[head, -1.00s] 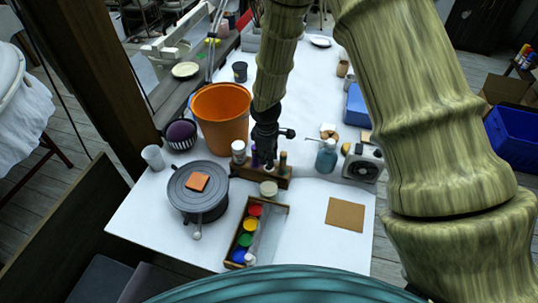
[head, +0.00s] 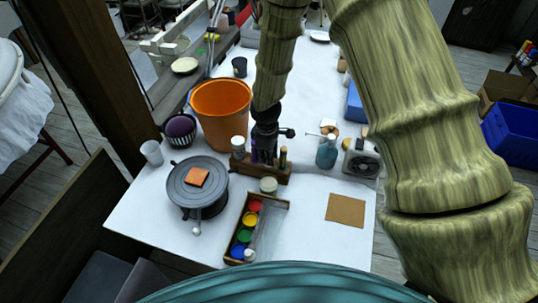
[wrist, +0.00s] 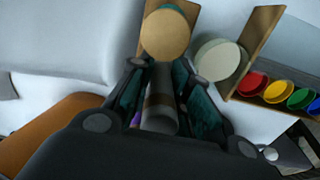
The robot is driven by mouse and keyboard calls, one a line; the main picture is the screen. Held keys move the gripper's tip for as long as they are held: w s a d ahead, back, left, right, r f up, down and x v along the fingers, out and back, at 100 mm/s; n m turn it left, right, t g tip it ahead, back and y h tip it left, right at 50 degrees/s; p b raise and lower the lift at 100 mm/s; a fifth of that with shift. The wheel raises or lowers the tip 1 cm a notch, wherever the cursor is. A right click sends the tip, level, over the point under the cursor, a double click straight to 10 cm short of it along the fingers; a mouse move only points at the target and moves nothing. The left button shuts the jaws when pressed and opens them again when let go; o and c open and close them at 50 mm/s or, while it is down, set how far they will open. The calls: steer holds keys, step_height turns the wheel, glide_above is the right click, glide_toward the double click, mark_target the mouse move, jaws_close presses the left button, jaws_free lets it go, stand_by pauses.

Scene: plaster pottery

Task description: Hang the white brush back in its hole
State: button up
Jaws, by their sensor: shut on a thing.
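My gripper (head: 267,155) is over the wooden holder (head: 262,174) on the white table. In the wrist view, my gripper (wrist: 160,100) is shut on a pale, greyish-white cylinder with a brown band, the white brush (wrist: 162,82). A purple tool (head: 254,156) stands left of my gripper and a brown-topped tool (head: 283,155) stands right of it. A tan round top with a teal edge (wrist: 166,33) shows beyond the brush in the wrist view. My fingers hide the brush's lower end and the hole, so I cannot tell whether it is inside.
A white-topped item (head: 239,145) is at the holder's left end. A pale jar (head: 268,186) and paint box (head: 263,232) are in front. A blue-green bottle (head: 326,152) is at right.

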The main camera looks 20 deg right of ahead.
steer(key=shift+f, duration=0.25)
steer(key=o, duration=0.9)
steer(key=shift+r, duration=0.15)
steer(key=r, duration=1.1)
steer(key=shift+s+a+r, duration=0.3)
steer(key=shift+s+r, duration=0.05)
steer(key=shift+s, duration=0.05)
steer(key=shift+r, duration=0.1)
